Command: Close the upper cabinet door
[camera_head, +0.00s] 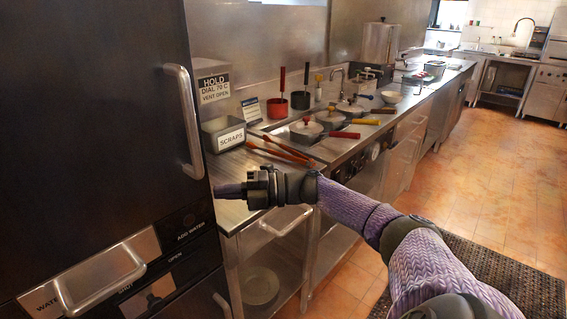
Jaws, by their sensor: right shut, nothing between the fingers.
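The upper cabinet door (95,120) is a large dark panel filling the left of the view. It has a long vertical metal handle (187,125) near its right edge. The door looks flush or nearly so with the cabinet front; I cannot tell if a small gap is left. My right gripper (228,190) is shut and empty, pointing left. Its fingertips are at the lower right edge of the door, below the handle; I cannot tell if they touch it. My left gripper is not in view.
A steel counter (235,212) to the right holds a scraps bin (222,135), red tongs (283,150) and several pans. Tiled floor (480,190) lies open at the right, with a dark mat (520,285).

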